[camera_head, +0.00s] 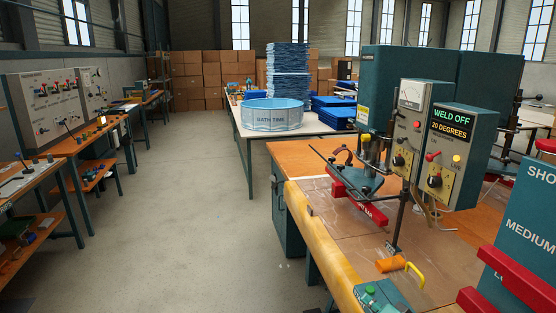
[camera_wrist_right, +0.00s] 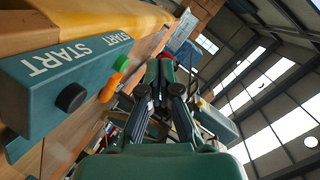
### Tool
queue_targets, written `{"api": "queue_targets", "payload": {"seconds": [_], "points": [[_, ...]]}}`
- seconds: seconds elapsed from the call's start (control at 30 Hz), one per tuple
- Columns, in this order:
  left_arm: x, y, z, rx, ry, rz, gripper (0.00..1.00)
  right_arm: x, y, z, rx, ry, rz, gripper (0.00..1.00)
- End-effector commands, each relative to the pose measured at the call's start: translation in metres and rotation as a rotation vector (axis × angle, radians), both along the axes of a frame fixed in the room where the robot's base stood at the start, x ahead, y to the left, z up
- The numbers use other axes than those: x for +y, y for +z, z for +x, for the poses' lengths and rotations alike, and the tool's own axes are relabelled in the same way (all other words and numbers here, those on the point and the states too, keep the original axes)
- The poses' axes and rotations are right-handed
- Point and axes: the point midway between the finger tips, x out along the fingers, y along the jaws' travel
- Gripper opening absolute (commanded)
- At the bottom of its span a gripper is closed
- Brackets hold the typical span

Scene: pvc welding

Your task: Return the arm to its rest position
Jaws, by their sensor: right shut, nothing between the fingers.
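My right gripper (camera_wrist_right: 163,95) shows in the right wrist view, shut and empty, with its dark fingers pointing away from the camera. I cannot make out the right gripper clearly in the head view. My left gripper is not in view. The welding machine (camera_head: 458,135) stands on the wooden bench (camera_head: 345,255), its display reading WELD OFF and 20 DEGREES.
An orange-handled piece (camera_head: 391,264) lies on the bench near its front. A blue BATH TIME pool (camera_head: 272,116) sits on a white table behind. The floor (camera_head: 190,220) to the left is clear.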

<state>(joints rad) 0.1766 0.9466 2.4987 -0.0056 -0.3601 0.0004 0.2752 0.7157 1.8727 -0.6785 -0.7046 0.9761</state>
Motion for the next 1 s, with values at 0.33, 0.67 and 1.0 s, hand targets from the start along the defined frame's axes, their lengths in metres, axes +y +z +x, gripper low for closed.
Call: {"api": "queue_targets", "payload": {"seconds": [0.33, 0.67, 1.0], "points": [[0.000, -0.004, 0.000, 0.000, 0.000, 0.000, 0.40, 0.103, -0.184, -0.171, 0.557, 0.169, -0.092, 0.00], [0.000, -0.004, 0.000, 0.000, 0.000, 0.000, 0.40, 0.121, -0.232, -0.358, 0.968, 0.450, -0.284, 0.00], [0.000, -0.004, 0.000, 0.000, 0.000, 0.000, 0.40, 0.122, -0.233, -0.364, 0.934, 0.570, -0.372, 0.00]]}}
